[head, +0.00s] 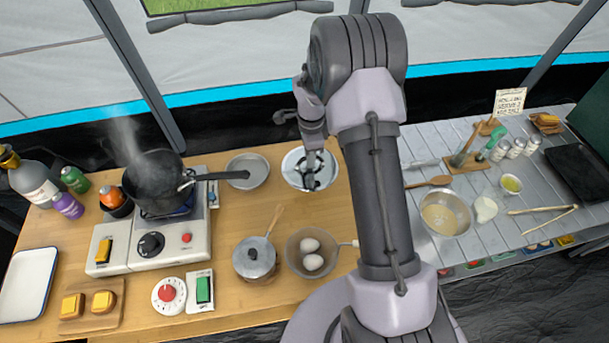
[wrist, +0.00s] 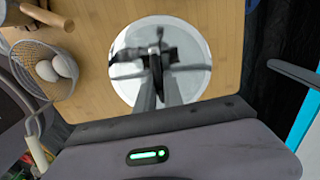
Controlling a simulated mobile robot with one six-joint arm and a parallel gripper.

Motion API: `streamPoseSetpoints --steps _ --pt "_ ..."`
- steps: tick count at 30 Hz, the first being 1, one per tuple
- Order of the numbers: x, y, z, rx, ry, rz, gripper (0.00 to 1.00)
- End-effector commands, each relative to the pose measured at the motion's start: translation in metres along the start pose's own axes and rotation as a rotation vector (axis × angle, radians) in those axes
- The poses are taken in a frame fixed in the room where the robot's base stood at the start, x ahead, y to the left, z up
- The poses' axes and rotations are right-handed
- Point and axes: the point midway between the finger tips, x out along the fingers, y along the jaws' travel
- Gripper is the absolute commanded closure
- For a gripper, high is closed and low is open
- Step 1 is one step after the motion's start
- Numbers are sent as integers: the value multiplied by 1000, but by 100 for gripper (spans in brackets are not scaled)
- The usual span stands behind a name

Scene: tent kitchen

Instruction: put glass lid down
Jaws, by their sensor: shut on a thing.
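The glass lid (head: 325,177) is a round, pale disc at the back of the wooden table in the head view. It also shows in the wrist view (wrist: 190,82), pale and almost round, with dark shapes across its middle. My gripper (head: 311,181) is over its centre, pointing down. In the wrist view my gripper (wrist: 158,72) is shut on the lid's middle, where the knob is largely hidden by the fingers. The lid looks level and close to the wood; I cannot tell whether it touches.
A black pan (head: 150,185) steams on the stove (head: 118,262) at the left. A shallow metal dish (head: 249,170) is just left of the lid. A strainer with two eggs (head: 312,253) and a small lidded pot (head: 254,259) are nearer. Bare wood (head: 265,208) lies between.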

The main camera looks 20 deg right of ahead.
Motion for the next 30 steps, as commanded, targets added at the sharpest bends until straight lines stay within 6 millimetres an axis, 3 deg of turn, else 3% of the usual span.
streamPoseSetpoints --steps 1,3,12,23,24,26,30 --pt "17 1 0 1 0 5 100" --pt "32 1 0 0 0 3 100" --pt "80 1 0 -2 0 2 100" --pt "84 0 0 -2 0 0 100" --pt "83 0 0 -3 0 0 80" --pt "83 0 0 -3 0 0 69" --pt "83 0 0 -3 0 0 66"
